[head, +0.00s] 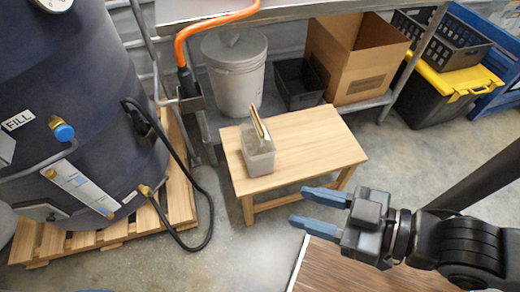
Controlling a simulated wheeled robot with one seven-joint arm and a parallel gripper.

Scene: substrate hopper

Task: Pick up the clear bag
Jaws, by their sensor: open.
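A translucent greyish, box-shaped thing (258,164), which looks like the clear bag, stands on the left part of a low wooden table (315,143). A thin tan strip (260,124) sticks up from its top. I cannot tell whether the strip is part of it or what is inside. My gripper (303,206) has two blue fingers. It is open and empty, pointing left. In the picture it is below and to the right of the translucent thing, clearly apart from it, near the table's front edge.
A dark tank (75,100) stands on a wooden pallet (178,205) at left, with a black hose (210,225) on the floor. Behind the table are a grey bucket (235,75), cardboard box (350,60) and black bin (298,82). The table's right half is bare.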

